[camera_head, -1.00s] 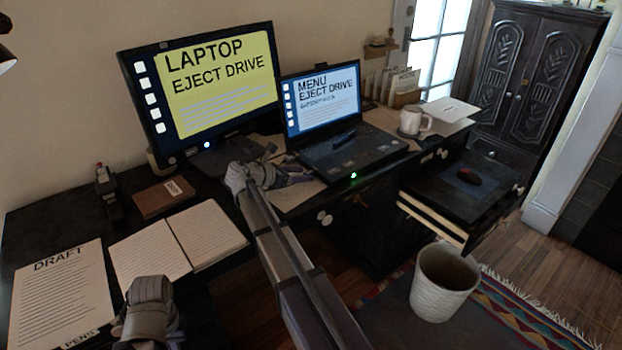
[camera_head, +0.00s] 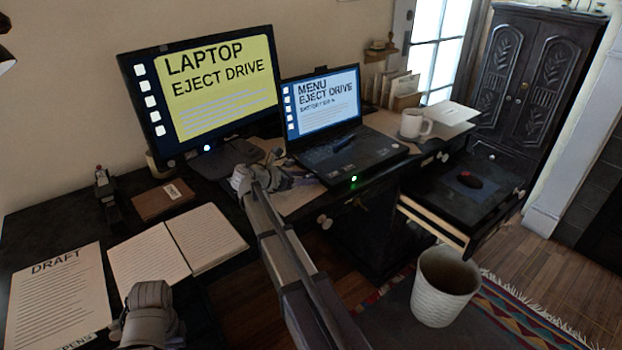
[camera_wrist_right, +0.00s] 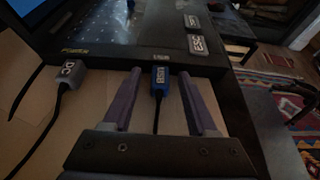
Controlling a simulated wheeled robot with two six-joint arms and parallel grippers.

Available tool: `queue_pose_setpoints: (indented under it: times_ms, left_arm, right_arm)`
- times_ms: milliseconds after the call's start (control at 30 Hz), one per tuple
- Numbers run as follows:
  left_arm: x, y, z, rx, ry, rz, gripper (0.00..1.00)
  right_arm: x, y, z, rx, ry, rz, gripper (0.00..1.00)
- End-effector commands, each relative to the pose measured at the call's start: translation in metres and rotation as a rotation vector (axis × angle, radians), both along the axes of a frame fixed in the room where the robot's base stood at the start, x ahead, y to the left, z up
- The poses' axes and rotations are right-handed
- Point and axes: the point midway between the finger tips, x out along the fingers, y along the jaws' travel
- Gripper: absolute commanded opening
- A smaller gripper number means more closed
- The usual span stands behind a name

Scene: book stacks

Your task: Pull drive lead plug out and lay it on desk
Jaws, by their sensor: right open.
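The laptop (camera_head: 345,155) stands open on the desk (camera_head: 60,215). In the right wrist view, a blue plug (camera_wrist_right: 160,78) with a pale label sits at the laptop's side edge (camera_wrist_right: 160,61), its dark cable running back toward my gripper. My right gripper (camera_wrist_right: 163,100) is open, with one purple finger on each side of the blue plug and a gap on both sides. In the head view, my right gripper (camera_head: 297,184) is at the laptop's left edge, and the plug cannot be made out there. My left arm's wrist is at the bottom left; its fingers are hidden.
A grey plug (camera_wrist_right: 68,74) with its own cable is left of the blue one. A drawer (camera_head: 460,195) is pulled out at right, above a bin (camera_head: 445,290).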

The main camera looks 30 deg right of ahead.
Motion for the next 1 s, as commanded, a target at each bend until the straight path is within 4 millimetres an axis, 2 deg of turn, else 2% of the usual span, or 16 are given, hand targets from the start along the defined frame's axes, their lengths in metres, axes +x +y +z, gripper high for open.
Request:
queue_pose_setpoints:
  times_ms: [333,833,1000]
  left_arm:
    - [0.0000,0.0000,0.0000,0.000,0.000,0.000,0.00]
    - [0.0000,0.0000,0.0000,0.000,0.000,0.000,0.00]
    - [0.0000,0.0000,0.0000,0.000,0.000,0.000,0.00]
  right_arm:
    - [-0.0001,0.0001,-0.0001,0.000,0.000,0.000,0.58]
    - [-0.0001,0.0001,0.0000,0.000,0.000,0.000,0.02]
    - [-0.0001,0.0001,0.0000,0.000,0.000,0.000,0.00]
